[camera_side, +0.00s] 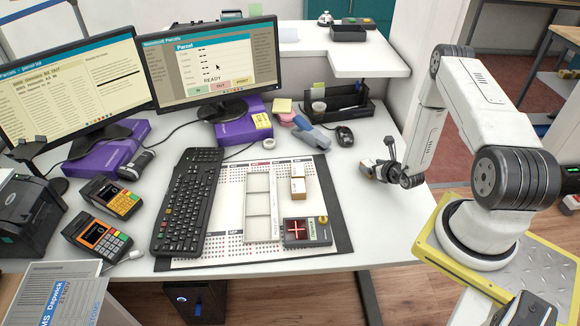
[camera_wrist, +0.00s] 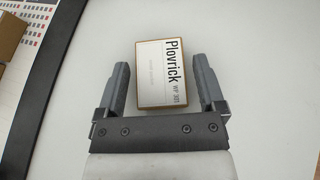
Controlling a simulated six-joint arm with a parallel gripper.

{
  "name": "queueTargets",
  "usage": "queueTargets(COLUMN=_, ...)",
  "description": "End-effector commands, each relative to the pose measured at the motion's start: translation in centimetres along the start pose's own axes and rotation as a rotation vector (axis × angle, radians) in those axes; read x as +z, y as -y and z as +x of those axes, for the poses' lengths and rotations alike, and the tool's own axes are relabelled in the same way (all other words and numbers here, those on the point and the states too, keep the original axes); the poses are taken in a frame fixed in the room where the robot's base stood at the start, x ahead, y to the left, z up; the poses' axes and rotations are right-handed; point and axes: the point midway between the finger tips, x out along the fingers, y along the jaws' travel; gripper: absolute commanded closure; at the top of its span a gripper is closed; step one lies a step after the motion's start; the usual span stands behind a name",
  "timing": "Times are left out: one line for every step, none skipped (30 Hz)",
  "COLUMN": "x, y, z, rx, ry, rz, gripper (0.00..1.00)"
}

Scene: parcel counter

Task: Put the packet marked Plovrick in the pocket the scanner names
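The packet marked Plovrick (camera_wrist: 164,78) lies on the white counter, its printed white face up and brown sides showing. In the wrist view my gripper (camera_wrist: 162,72) is open, one finger on each side of the packet, with a narrow gap at both sides. In the side view my gripper (camera_side: 378,168) is low over the counter right of the mat and mostly hides the packet. A pale tray with three empty pockets (camera_side: 247,212) lies on the mat. A dark device (camera_side: 295,240) beside it shows a red cross; any pocket name is unreadable.
Two small packets (camera_side: 298,186) sit on the mat (camera_side: 340,240) right of the tray. A keyboard (camera_side: 188,200) lies left. A monitor (camera_side: 212,70) reads READY.

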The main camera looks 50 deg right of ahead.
Motion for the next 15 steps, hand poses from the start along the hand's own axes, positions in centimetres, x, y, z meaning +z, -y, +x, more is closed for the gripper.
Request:
queueTargets(x=0.01, y=0.0, z=-0.01, rx=0.0, ry=0.0, rz=0.0, gripper=0.0)
queueTargets(x=0.01, y=0.0, z=-0.01, rx=0.0, ry=0.0, rz=0.0, gripper=0.0)
queueTargets(x=0.01, y=0.0, z=-0.01, rx=0.0, ry=0.0, rz=0.0, gripper=0.0)
queueTargets(x=0.01, y=0.0, z=-0.01, rx=0.0, ry=0.0, rz=0.0, gripper=0.0)
queueTargets(x=0.02, y=0.0, z=-0.01, rx=0.0, ry=0.0, rz=0.0, gripper=0.0)
queueTargets(x=0.02, y=0.0, z=-0.02, rx=0.0, ry=0.0, rz=0.0, gripper=0.0)
queueTargets(x=0.02, y=0.0, z=-0.02, rx=0.0, ry=0.0, rz=0.0, gripper=0.0)
queueTargets(x=0.04, y=0.0, z=-0.03, rx=0.0, ry=0.0, rz=0.0, gripper=0.0)
queueTargets(x=0.07, y=0.0, z=-0.04, rx=0.0, ry=0.0, rz=0.0, gripper=0.0)
queueTargets(x=0.12, y=0.0, z=-0.06, rx=0.0, ry=0.0, rz=0.0, gripper=0.0)
queueTargets(x=0.17, y=0.0, z=-0.09, rx=0.0, ry=0.0, rz=0.0, gripper=0.0)
queueTargets(x=0.27, y=0.0, z=-0.15, rx=0.0, ry=0.0, rz=0.0, gripper=0.0)
queueTargets(x=0.36, y=0.0, z=-0.2, rx=0.0, ry=0.0, rz=0.0, gripper=0.0)
queueTargets(x=0.29, y=0.01, z=-0.38, rx=0.0, ry=-0.001, rz=0.001, gripper=0.0)
queueTargets(x=0.27, y=0.03, z=-0.62, rx=-0.001, ry=-0.001, rz=0.001, gripper=0.0)
